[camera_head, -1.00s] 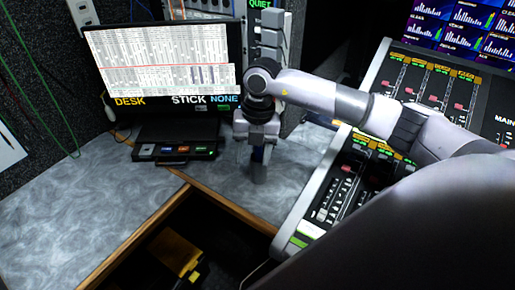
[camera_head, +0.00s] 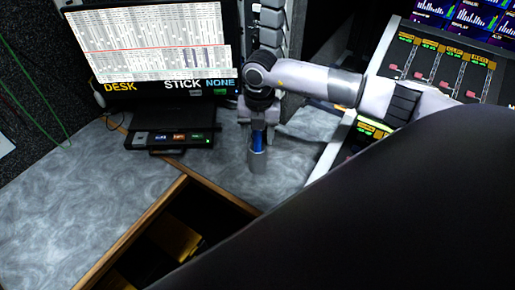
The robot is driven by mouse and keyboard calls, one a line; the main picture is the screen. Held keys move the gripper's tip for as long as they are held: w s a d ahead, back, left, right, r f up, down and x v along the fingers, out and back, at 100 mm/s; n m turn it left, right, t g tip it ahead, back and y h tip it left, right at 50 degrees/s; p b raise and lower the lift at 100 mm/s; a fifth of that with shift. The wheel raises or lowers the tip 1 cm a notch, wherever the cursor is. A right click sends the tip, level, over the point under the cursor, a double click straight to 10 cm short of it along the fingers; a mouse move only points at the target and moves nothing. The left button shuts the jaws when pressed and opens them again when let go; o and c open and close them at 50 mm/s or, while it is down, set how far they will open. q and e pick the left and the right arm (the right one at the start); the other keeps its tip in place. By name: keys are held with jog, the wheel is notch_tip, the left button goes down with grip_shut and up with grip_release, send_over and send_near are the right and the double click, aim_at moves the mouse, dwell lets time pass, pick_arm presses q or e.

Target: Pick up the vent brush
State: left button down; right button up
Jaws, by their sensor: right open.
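A small upright thing with a blue upper part (camera_head: 258,140) stands in a grey cylindrical cup (camera_head: 257,161) on the grey marbled desk. It may be the vent brush, but its head and details are too small or hidden to tell. My right gripper (camera_head: 258,126) points down directly above it, with its open fingers around or just over the top of the blue part. I cannot tell whether they touch it. My left gripper is not in view.
A monitor (camera_head: 160,52) and a small button box (camera_head: 172,140) stand left of the gripper. A slanted mixing console (camera_head: 440,68) is at the right. The wood-edged desk (camera_head: 85,195) is clear at left, with a dark opening in front.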

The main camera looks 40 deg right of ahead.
jog(key=shift+f, duration=0.45)
grip_shut()
jog(key=shift+r, duration=0.1)
